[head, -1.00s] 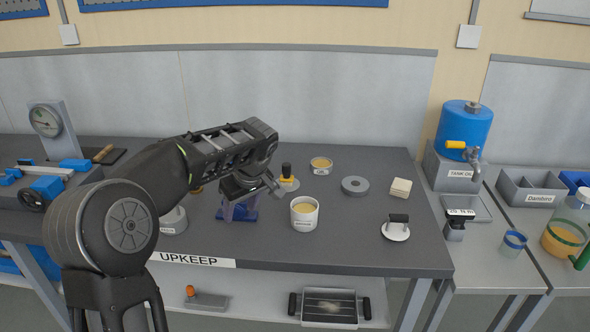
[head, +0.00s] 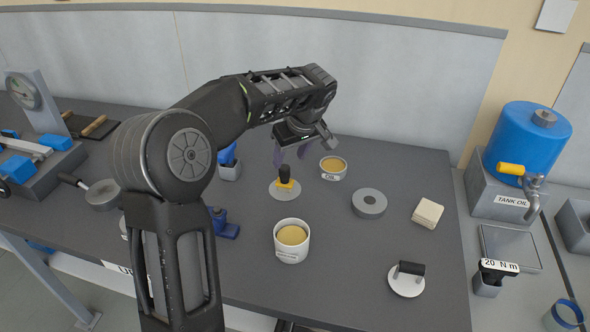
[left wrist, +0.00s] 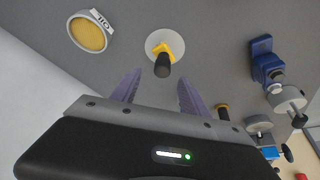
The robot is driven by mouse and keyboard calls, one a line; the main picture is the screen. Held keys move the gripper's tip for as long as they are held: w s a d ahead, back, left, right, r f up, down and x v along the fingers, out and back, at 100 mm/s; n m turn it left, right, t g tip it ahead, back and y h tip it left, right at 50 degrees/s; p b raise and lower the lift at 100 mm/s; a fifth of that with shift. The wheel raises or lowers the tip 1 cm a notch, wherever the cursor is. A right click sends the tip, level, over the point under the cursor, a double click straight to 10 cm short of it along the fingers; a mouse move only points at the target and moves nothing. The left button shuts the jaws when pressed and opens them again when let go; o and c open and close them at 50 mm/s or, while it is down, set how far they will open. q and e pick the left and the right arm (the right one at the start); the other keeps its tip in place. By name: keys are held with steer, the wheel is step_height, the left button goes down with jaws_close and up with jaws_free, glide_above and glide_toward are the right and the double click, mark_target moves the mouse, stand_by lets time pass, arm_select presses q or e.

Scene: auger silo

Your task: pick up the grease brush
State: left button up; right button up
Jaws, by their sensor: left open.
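The black-handled thing with a yellow collar, which looks like the grease brush (head: 286,179), stands upright on a pale round disc on the grey bench. In the left wrist view the brush (left wrist: 163,64) shows beyond my fingertips, roughly midway between them. My left gripper (head: 290,154) is open and empty, with purple fingers, above and behind the brush. It also shows in the left wrist view (left wrist: 158,84). The fingers do not touch the brush. My right gripper is not in view.
A white can of yellow grease (head: 291,240) stands in front of the brush. An oil dish (head: 333,167) is close at the right. A grey ring (head: 369,203), pale pads (head: 427,213) and a black-handled disc (head: 407,279) lie farther right. A blue tool (head: 222,223) stands left.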

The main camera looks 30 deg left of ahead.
mark_target(286, 168)
arm_select(q)
steer(key=shift+s+r, duration=0.1)
steer(key=shift+s, duration=0.15)
steer(key=shift+x, duration=1.4)
steer(key=shift+d, duration=0.1)
steer(key=p+x, duration=0.2)
steer(key=x, duration=0.3)
steer(key=shift+c, duration=0.2)
steer(key=shift+s, duration=0.1)
jaws_close()
